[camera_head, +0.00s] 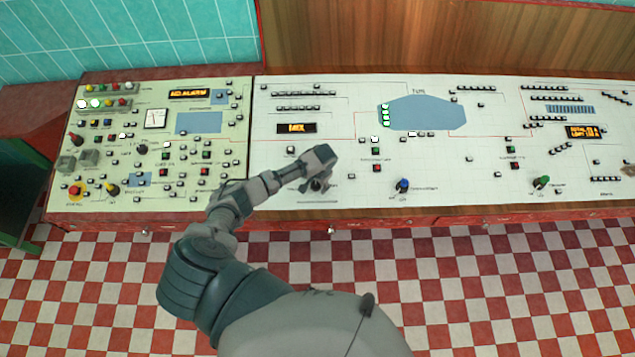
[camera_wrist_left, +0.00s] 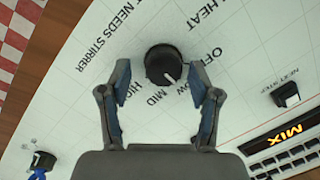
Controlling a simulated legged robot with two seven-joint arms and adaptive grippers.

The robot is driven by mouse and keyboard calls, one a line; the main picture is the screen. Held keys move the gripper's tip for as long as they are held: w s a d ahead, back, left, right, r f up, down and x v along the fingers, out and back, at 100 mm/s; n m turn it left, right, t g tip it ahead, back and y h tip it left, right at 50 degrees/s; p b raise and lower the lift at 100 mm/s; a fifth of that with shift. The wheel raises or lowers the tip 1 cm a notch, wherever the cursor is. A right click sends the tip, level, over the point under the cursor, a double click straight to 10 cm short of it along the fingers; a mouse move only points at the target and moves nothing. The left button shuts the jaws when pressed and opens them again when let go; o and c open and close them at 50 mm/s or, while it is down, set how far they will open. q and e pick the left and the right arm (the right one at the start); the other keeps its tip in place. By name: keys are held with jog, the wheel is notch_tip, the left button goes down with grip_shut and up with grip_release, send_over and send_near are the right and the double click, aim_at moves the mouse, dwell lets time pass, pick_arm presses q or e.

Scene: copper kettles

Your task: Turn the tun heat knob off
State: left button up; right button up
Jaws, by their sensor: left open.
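The heat knob (camera_wrist_left: 162,66) is round and black, with a white pointer line, in the middle of the left wrist view. HEAT, OFF, LOW, MID and HIGH are printed around it. Its line points toward the LOW and MID side, not at OFF. My left gripper (camera_wrist_left: 160,100) is open, with one finger to each side of the knob; I cannot tell whether either finger touches it. In the head view my left gripper (camera_head: 318,174) is over the panel below the MIX display (camera_head: 297,128), largely hiding the knob. My right gripper is not in view.
A blue knob (camera_head: 402,185) and a green knob (camera_head: 541,182) stand to the right on the white panel (camera_head: 455,170). A cream panel (camera_head: 225,150) full of buttons lies left.

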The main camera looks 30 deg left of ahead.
pick_arm(q)
jog(key=shift+a, duration=0.35)
jog(key=c, duration=1.1)
jog(key=shift+c, duration=0.2)
jog(key=shift+d, duration=0.1)
jog(key=shift+n, duration=0.6)
jog(key=n, duration=0.3)
jog(key=shift+n+h, duration=0.3)
jog(key=shift+n, duration=0.1)
jog(key=shift+n+h, duration=0.3)
jog(key=shift+n, duration=1.7)
